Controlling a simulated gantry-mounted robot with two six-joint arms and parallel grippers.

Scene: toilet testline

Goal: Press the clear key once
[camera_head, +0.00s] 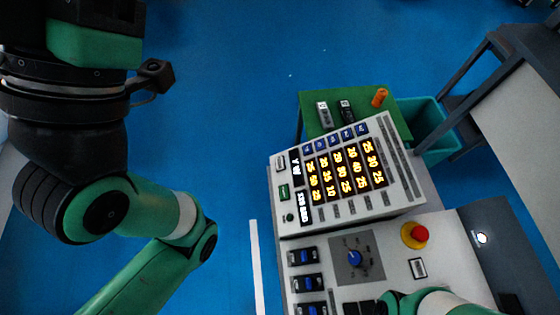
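The grey-white test panel (375,212) stands right of the middle, with rows of lit orange digits and blue keys above them. On its left side are a pale key (281,162), a green key (284,192) and a small dark round button (290,217). The lettering is too small to read, so I cannot tell which key is the clear key. My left arm comes in from the left and leaves at the bottom; its gripper is out of view. Part of my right arm shows at the bottom edge, over the lower console; its gripper is not visible.
The lower console has blue rocker switches (305,283), a blue rotary knob (355,258) and a red emergency button (420,233). A green board (310,102) behind holds two small connectors and an orange peg (380,97). A teal bin (432,112) stands behind right. Blue floor lies open left.

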